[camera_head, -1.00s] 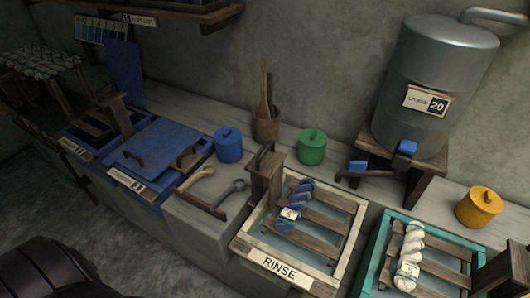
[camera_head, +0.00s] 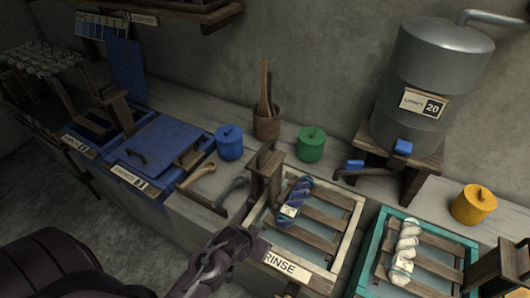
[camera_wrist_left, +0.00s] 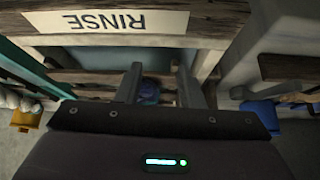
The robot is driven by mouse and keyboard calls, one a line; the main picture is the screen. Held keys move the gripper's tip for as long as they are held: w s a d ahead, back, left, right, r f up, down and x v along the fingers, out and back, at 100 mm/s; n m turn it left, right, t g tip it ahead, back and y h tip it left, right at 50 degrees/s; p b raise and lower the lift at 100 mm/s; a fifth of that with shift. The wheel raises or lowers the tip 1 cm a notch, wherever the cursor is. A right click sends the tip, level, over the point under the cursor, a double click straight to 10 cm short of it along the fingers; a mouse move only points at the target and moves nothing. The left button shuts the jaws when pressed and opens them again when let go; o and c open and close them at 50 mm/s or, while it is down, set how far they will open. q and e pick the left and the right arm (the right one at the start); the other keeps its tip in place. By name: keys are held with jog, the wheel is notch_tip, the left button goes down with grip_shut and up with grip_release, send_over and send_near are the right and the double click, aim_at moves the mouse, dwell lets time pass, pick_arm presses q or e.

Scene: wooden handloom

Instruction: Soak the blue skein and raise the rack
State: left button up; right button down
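The blue skein (camera_head: 297,192), with a pale tag, lies on the slatted wooden rack (camera_head: 325,219) in the cream-framed RINSE tub (camera_head: 345,262). Bluish water shows between the slats. A wooden upright (camera_head: 268,175) stands at the tub's left side. My left gripper (camera_head: 238,241) is at the tub's front left corner, short of the skein and apart from it. In the left wrist view its two fingers (camera_wrist_left: 161,84) are spread and empty, with a bit of blue, likely the skein (camera_wrist_left: 149,92), beyond them. My right gripper is not in view.
A teal tub (camera_head: 365,255) with a white skein (camera_head: 405,250) stands to the right. A blue pot (camera_head: 229,143), green pot (camera_head: 311,145), ladle (camera_head: 232,190) and metal tank (camera_head: 420,75) are on the counter.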

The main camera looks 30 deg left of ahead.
aim_at(257, 159)
pick_arm(q)
jog(key=w+a+r+n+t, duration=0.1)
jog(key=w+a+r+t, duration=0.1)
jog(key=r, duration=0.3)
jog(key=w+a+r+n+t, duration=0.1)
jog(key=w+a+r+t, duration=0.2)
jog(key=w+r+t, duration=0.2)
jog(key=w+a+r+t, duration=0.2)
jog(key=w+r+t, duration=0.1)
jog(key=w+r, duration=0.1)
jog(key=shift+w+a+r+n+t+p, duration=0.15)
jog(key=shift+r+n+p, duration=0.05)
jog(key=shift+r, duration=0.15)
jog(key=shift+w+a+r+n+t+p, duration=0.1)
jog(key=shift+a+r+n+t+p, duration=0.1)
jog(key=shift+r, duration=0.15)
jog(key=shift+w+a+r+t, duration=0.2)
jog(key=shift+a+r+t, duration=0.05)
jog(key=shift+r+t, duration=0.1)
jog(key=shift+w, duration=0.35)
jog(key=w+p, duration=0.2)
jog(key=w, duration=0.5)
jog(key=shift+d, duration=0.15)
jog(key=shift+s, duration=0.1)
jog(key=shift+f, duration=0.1)
grip_shut()
